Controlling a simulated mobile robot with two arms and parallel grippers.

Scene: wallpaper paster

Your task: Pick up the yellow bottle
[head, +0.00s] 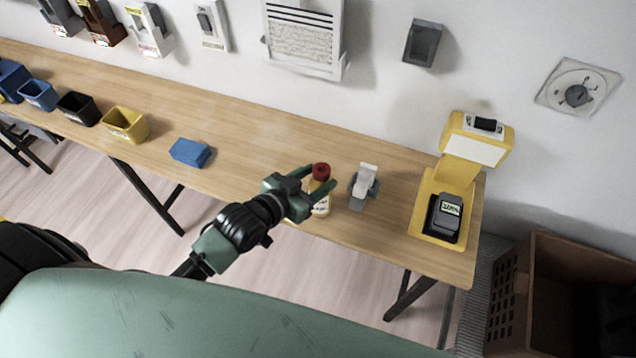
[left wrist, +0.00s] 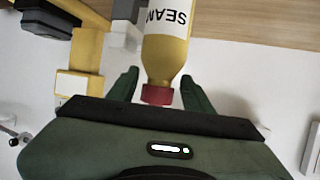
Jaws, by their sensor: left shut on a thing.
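The yellow bottle (head: 320,200) has a red cap and a white label, and it is at the front part of the wooden table. My left gripper (head: 318,190) is around it, with one finger on each side. In the left wrist view the bottle (left wrist: 166,50) shows upside down between the green fingers of the left gripper (left wrist: 160,90), red cap closest to the palm. The left gripper is shut on the bottle. Whether its base touches the table is hard to tell. My right gripper is not in view.
A grey and white holder (head: 364,187) stands just right of the bottle. A yellow stand with a dark device (head: 445,217) is farther right. A blue block (head: 190,152) and a yellow bin (head: 125,124) are to the left. A brown crate (head: 560,290) stands beyond the table's right end.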

